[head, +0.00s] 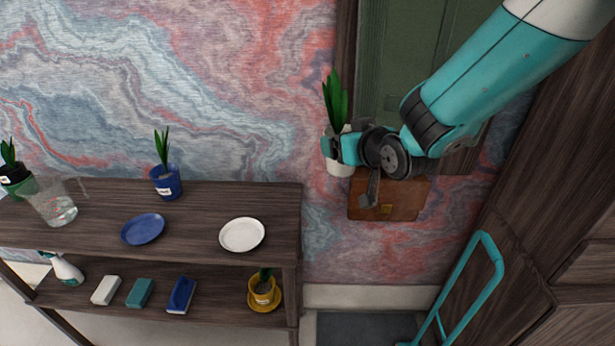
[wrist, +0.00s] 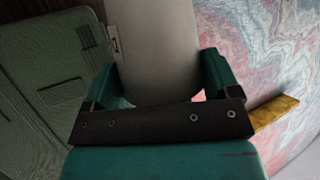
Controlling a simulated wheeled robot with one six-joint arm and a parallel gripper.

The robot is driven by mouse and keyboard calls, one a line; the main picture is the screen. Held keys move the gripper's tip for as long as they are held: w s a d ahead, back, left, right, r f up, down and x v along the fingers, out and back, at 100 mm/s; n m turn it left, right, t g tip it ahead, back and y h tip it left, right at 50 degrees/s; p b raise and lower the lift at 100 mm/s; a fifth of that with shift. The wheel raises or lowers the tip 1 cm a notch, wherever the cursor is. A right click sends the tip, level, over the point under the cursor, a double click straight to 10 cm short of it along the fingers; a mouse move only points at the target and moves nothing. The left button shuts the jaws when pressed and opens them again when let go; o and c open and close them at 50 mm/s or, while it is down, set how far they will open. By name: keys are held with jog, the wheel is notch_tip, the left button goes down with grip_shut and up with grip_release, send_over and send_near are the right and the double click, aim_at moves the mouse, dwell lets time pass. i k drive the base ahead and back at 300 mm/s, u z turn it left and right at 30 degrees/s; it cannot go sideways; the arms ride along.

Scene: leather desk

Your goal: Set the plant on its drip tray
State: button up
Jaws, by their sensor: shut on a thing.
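A white pot with a tall green plant (head: 338,168) is held upright in the air, right of the shelf and in front of the wall. My gripper (head: 337,149) is shut around the pot's sides. In the wrist view the pale pot (wrist: 153,50) fills the gap between the teal fingers (wrist: 160,82); its leaves are out of that view. A white drip tray (head: 242,234) lies empty on the right part of the shelf top, left of and below the held plant. A blue tray (head: 143,229) also lies empty, left of the white one.
A blue potted plant (head: 166,182), a clear jug (head: 55,203) and a green-potted plant (head: 15,181) stand on the shelf top. Below are a yellow pot on its tray (head: 264,299), blocks and a spray bottle. A brown bag (head: 405,198) is behind my gripper; a teal handle (head: 490,250) stands right.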

aim_at(241, 236)
jog(key=u, duration=2.75)
jog(key=i, duration=2.3)
jog(key=z, duration=2.9)
